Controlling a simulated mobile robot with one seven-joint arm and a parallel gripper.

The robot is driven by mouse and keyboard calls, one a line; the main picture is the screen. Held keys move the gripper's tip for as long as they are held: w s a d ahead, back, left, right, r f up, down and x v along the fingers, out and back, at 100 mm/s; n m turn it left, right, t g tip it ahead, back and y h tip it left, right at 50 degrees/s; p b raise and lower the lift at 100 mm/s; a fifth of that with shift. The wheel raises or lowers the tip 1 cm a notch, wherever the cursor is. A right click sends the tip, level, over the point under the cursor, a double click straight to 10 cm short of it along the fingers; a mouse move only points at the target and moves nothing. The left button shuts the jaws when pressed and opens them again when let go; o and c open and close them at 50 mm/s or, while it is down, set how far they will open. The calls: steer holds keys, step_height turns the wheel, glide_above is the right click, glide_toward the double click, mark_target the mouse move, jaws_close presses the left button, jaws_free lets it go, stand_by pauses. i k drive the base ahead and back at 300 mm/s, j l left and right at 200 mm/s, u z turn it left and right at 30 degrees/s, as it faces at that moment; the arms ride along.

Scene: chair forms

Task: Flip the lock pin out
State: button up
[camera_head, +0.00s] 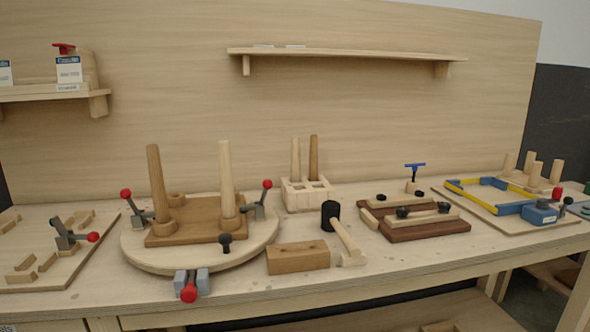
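A round wooden turntable (140,250) lies on the bench at the left of centre. At its front edge a red knob (189,292) shows between two grey blocks (203,280); this looks like the lock pin, though its shaft is hard to make out. A black knob (225,240) stands upright near the turntable's front right. Two grey clamps with red-tipped handles, a left one (126,194) and a right one (267,184), flank a brown wooden base (185,238) bearing two upright legs (157,185). My gripper is not in view.
A wooden block (298,258) and a mallet (345,236) lie right of the turntable. A jig board (112,222) with another red-handled clamp (78,237) lies left. Dark-brown boards (430,232) and a blue-yellow frame clamp (500,208) lie farther right. Shelves (350,56) hang behind.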

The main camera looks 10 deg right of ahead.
mark_target(189, 294)
steer(key=i+l+u, duration=0.15)
steer(key=i, duration=0.3)
steer(key=i+l+u, duration=0.2)
steer(key=i, duration=0.2)
steer(key=i+l+u, duration=0.15)
steer(key=i+l, duration=0.15)
steer(key=i, duration=0.1)
